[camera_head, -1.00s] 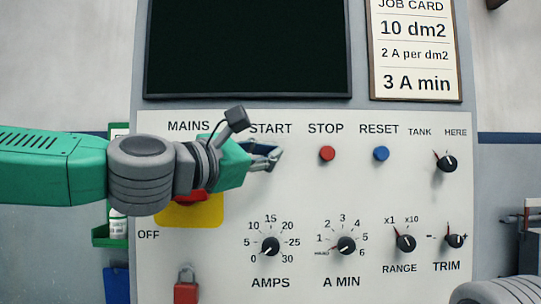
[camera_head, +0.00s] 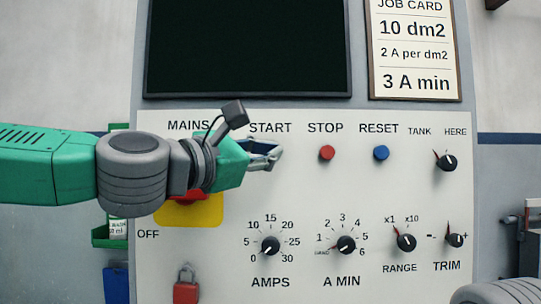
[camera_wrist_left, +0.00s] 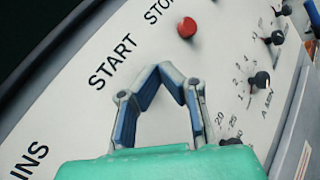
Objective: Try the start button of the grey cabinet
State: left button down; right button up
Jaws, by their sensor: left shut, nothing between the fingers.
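The grey cabinet's pale panel (camera_head: 300,200) faces me, with a START label (camera_head: 271,128) at upper middle. My left gripper (camera_head: 277,155) is shut and empty just below that label. In the left wrist view the closed fingertips (camera_wrist_left: 160,70) lie over the panel, below and right of the START lettering (camera_wrist_left: 113,62). The start button is hidden behind the gripper in both views. I cannot tell whether the fingertips touch it. My right gripper is not in view.
Right of the gripper are a red STOP button (camera_head: 327,153) and a blue RESET button (camera_head: 381,153). Several dials, such as the AMPS dial (camera_head: 270,246), line the lower panel. A yellow mains plate (camera_head: 205,212) and red padlock (camera_head: 186,291) are at left. A dark screen (camera_head: 247,45) is above.

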pick_arm(q)
jog(key=shift+s+b, duration=0.45)
jog(key=shift+s, duration=2.05)
notch_tip(320, 180, down, 36)
jog(key=w+m+g+y+b, duration=0.1)
jog(key=w+m+g+y, duration=0.1)
jog(key=m+g+y, duration=0.35)
jog(key=s+a+f+m+g+y+b, duration=0.1)
jog(key=s+a+f+m, duration=0.3)
jog(key=f, duration=0.7)
jog(key=s+a+f+m+g+y, duration=0.2)
jog(key=s+a+f, duration=0.3)
jog(key=f, duration=0.7)
jog(key=s+a+f+m+g+y, duration=0.2)
jog(key=s+a+f+m, duration=0.2)
jog(key=s+a+f, duration=0.3)
jog(key=s+a+f+m+g+y+b, duration=0.1)
jog(key=s+a+f+m+g+y, duration=0.1)
jog(key=s+a+f, duration=0.6)
jog(key=s+a+m+y, duration=0.1)
jog(key=s+a+m, duration=0.1)
jog(key=s+a, duration=0.2)
jog(key=shift+s+m+g, duration=0.35)
jog(key=shift+s, duration=0.7)
